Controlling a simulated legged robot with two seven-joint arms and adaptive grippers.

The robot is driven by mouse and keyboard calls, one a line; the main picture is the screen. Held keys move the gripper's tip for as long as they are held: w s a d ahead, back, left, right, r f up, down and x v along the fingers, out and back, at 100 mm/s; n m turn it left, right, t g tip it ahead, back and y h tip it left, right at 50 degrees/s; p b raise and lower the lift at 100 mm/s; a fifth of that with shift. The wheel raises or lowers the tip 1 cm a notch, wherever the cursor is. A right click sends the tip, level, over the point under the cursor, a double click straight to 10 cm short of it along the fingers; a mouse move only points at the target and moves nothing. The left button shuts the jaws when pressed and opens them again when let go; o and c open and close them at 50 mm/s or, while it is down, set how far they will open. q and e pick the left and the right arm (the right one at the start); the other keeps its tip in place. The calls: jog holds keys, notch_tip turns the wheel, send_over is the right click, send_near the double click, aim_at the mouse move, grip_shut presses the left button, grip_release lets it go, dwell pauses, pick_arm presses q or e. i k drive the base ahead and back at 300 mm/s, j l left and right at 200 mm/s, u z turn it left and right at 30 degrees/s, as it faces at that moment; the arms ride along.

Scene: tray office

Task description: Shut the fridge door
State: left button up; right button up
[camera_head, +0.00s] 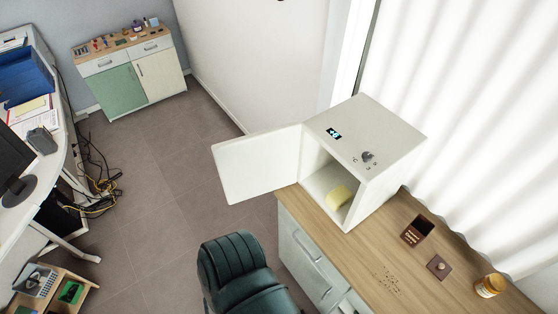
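A small white fridge (385,135) stands on a wooden-topped cabinet at centre right. Its door (255,165) is wide open and swung out to the left, past the edge of the cabinet top. The fridge top carries a small lit display and a knob. A pale yellow block (338,197) lies inside on the fridge floor. Neither of my grippers shows in the head view.
The wooden top (365,255) holds an open brown box (416,231), a small brown lid (439,267), a jar (489,286) and scattered dark crumbs. A dark green chair (238,272) stands in front of the cabinet. Grey floor (165,185) is clear left of the door.

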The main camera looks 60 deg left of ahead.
aim_at(250, 166)
jog(key=k+j+z, duration=0.2)
jog(key=j, duration=0.2)
jog(key=j+z, duration=0.15)
jog(key=j, duration=0.25)
jog(key=k+j+z, duration=0.2)
jog(key=j, duration=0.15)
jog(key=k+j+z, duration=0.15)
jog(key=j, duration=0.2)
jog(key=k+j, duration=0.2)
jog(key=j, duration=0.2)
jog(key=k+j, duration=0.15)
jog(key=j, duration=0.25)
jog(key=k+j, duration=0.2)
jog(key=j, duration=0.2)
jog(key=k+j+z, duration=0.1)
jog(key=j, duration=0.3)
jog(key=k+j, duration=0.25)
jog(key=j, duration=0.15)
